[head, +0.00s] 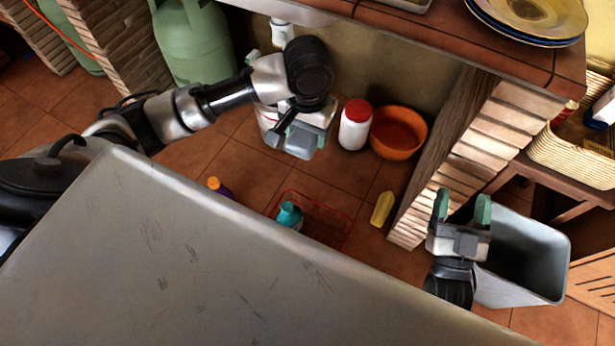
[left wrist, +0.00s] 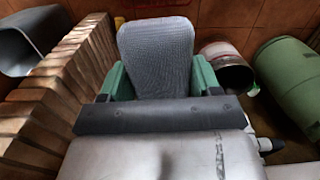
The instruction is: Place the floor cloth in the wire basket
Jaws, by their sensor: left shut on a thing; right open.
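The floor cloth (left wrist: 155,58) is a grey, finely textured piece held between the green fingers of my left gripper (left wrist: 158,82) in the left wrist view. In the head view my left gripper (head: 303,135) is above the floor, with the grey cloth (head: 299,152) partly hidden under it. The red wire basket (head: 349,228) stands on the tiles, lower and nearer than that gripper. A teal bottle (head: 289,215) is in it, and the counter edge hides its near part. My right gripper (head: 462,206) is open and empty at the right.
A grey metal counter (head: 200,270) fills the foreground. A purple bottle (head: 222,188) and a yellow bottle (head: 382,208) flank the basket. A red-lidded white container (head: 355,125) and an orange basin (head: 398,133) stand behind. A brick pillar (head: 440,175) and grey bin (head: 525,250) are right.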

